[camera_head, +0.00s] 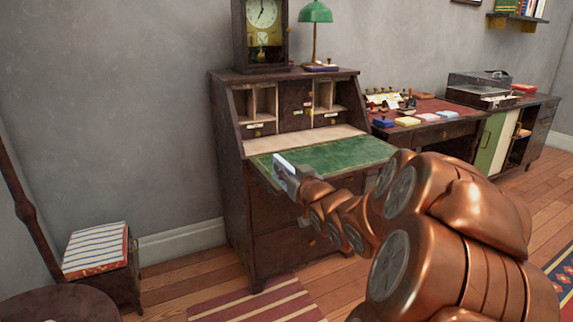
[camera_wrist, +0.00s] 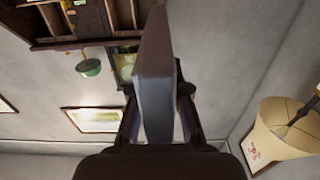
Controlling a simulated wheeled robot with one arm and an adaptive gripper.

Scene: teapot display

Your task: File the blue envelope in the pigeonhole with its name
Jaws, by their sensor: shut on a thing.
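My gripper (camera_head: 285,172) is shut on a thin, flat thing, seemingly the blue envelope (camera_wrist: 154,85), which looks grey in the wrist view and pale in the head view. It is held in front of the bureau, near the left front of the green writing surface (camera_head: 335,157). The bureau's pigeonholes stand behind that surface, on the left (camera_head: 262,103) and on the right (camera_head: 328,96). Small white labels sit below them, on the left (camera_head: 258,134) and on the right (camera_head: 331,115); their writing is too small to read.
A clock (camera_head: 262,30) and a green lamp (camera_head: 315,14) stand on the bureau. A desk (camera_head: 440,128) to the right bears small coloured things, including a dark blue one (camera_head: 383,123). A striped cushioned stool (camera_head: 97,247) is at the left. The green surface looks clear.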

